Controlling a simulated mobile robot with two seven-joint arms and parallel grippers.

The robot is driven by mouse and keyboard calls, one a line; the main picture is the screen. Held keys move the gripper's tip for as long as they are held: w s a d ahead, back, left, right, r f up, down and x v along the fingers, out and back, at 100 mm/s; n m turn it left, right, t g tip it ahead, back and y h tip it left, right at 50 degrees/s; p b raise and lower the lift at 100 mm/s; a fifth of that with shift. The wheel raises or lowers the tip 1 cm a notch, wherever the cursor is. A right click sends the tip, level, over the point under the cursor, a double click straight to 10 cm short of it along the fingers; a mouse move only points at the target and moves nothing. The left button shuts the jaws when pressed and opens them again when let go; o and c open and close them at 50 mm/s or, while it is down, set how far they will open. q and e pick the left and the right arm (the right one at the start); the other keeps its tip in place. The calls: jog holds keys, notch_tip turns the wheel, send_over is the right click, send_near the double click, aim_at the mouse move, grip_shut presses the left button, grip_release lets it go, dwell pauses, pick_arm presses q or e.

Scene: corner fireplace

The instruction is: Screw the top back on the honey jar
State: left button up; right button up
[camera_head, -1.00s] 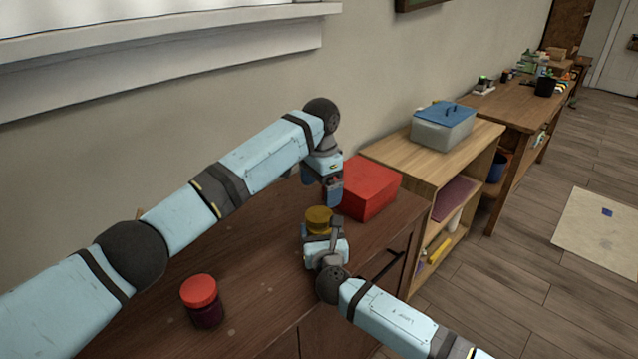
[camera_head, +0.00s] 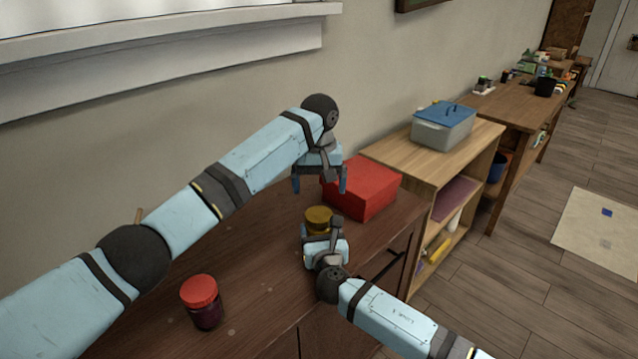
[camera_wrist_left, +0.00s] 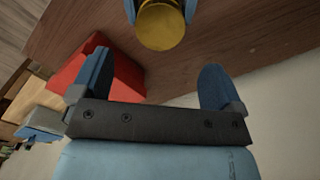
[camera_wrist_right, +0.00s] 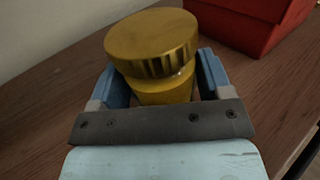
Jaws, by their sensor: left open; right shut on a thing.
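The honey jar (camera_wrist_right: 163,90) is a yellow jar with a gold ridged top (camera_wrist_right: 152,40) sitting on its mouth. In the head view the top (camera_head: 319,216) shows just beyond my right gripper (camera_head: 322,238). My right gripper is shut on the jar's body, with a blue finger on either side below the top. My left gripper (camera_head: 320,184) is open and empty, above the jar. In the left wrist view the top (camera_wrist_left: 161,26) lies ahead of the spread fingers, apart from them. I cannot tell whether the top is fully screwed down.
A red box (camera_head: 362,187) stands just right of the jar on the dark wooden cabinet top (camera_head: 255,240). A dark jar with a red lid (camera_head: 202,300) stands at the front left. A lighter shelf (camera_head: 470,150) with a blue-lidded bin (camera_head: 443,127) adjoins on the right.

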aim_at(319, 214)
pick_arm(q)
jog(key=shift+f, duration=4)
jog(key=c, duration=0.9)
jog(key=m, duration=0.8)
jog(key=shift+m, duration=0.3)
jog(key=o, duration=1)
jog(key=shift+o, duration=0.2)
jog(key=shift+r, duration=0.1)
notch_tip(319, 214, up, 12)
